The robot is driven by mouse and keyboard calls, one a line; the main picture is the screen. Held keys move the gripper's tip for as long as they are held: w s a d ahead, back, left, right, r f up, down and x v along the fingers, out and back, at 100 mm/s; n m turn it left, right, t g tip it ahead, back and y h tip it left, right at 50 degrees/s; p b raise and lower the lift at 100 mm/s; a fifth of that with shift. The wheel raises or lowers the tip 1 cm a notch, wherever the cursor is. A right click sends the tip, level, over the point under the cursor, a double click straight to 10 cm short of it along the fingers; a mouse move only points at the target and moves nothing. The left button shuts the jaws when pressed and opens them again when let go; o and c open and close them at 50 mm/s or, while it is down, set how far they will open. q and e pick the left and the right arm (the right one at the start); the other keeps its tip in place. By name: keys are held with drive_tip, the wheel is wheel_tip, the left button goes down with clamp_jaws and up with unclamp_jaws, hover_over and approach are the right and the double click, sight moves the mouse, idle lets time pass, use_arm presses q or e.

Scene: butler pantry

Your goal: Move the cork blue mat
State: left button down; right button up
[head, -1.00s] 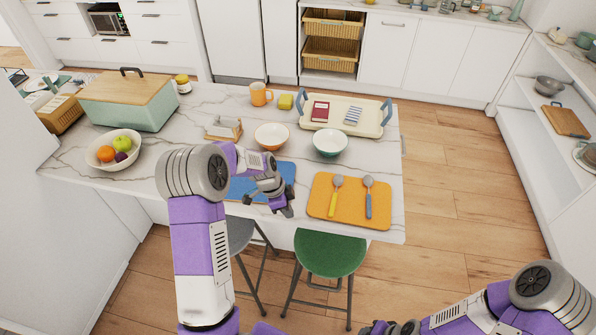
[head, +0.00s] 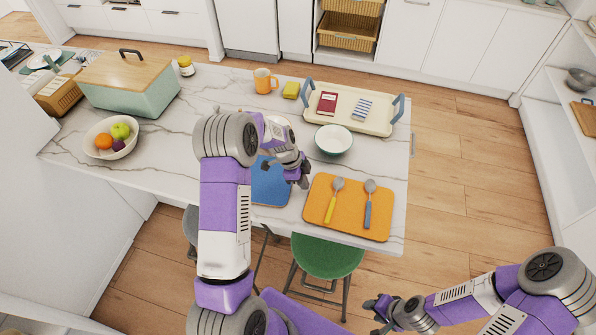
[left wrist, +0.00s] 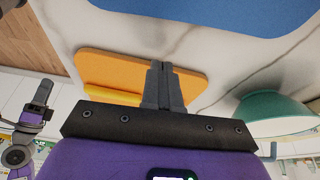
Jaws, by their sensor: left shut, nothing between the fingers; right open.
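The blue mat (head: 270,188) lies flat on the marble island near its front edge, left of the orange mat (head: 348,218). My left arm hides part of it. The blue mat also shows at the top of the left wrist view (left wrist: 215,12). My left gripper (head: 303,182) is over the mat's right side, close to the gap beside the orange mat. Its fingers are shut and empty in the left wrist view (left wrist: 165,85). I cannot tell whether they touch anything. My right gripper (head: 374,312) is open and empty, away from the island at lower right.
A yellow-handled and a blue-handled spoon lie on the orange mat. A green-white bowl (head: 334,140) and a cream tray (head: 384,125) stand behind. A fruit bowl (head: 130,148) is at left. Stools, including a green one (head: 325,260), stand at the island's front.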

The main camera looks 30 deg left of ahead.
sight(296, 189)
use_arm(q)
drive_tip(key=shift+x, duration=1.05)
drive_tip(key=a, duration=0.2)
drive_tip(key=s, duration=0.1)
drive_tip(key=shift+a+r+p, duration=0.35)
drive_tip(key=shift+a+p, duration=0.05)
drive_tip(key=shift+s+a+f, duration=0.1)
drive_tip(key=shift+s+a, duration=0.05)
drive_tip(key=shift+a, duration=0.45)
drive_tip(key=shift+a, duration=0.1)
